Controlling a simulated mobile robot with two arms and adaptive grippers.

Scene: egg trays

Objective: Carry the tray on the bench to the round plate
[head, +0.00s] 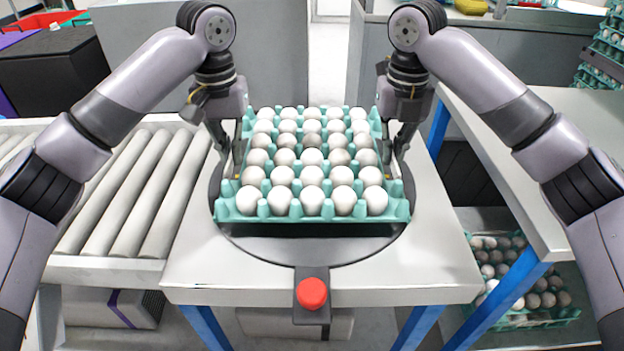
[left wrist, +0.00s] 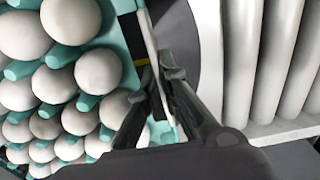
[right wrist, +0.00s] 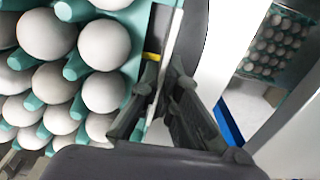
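The teal tray (head: 284,219) is full of white eggs and lies level over the dark round plate (head: 345,243). Whether its underside touches the plate or is slightly above it I cannot tell. My left gripper (head: 237,170) is at the tray's left side, and my right gripper (head: 394,169) is at its right side. In the left wrist view the fingers (left wrist: 159,72) converge on the thin side edge of the tray (left wrist: 118,108). In the right wrist view the fingers (right wrist: 165,72) close likewise on the opposite edge of the tray (right wrist: 138,30).
The plate sits on a light grey stand (head: 440,265) with a red button (head: 311,293) at its front. A roller conveyor (head: 120,215) adjoins on the left. A grey bench (head: 500,115) is on the right, with another egg tray (head: 540,318) below it.

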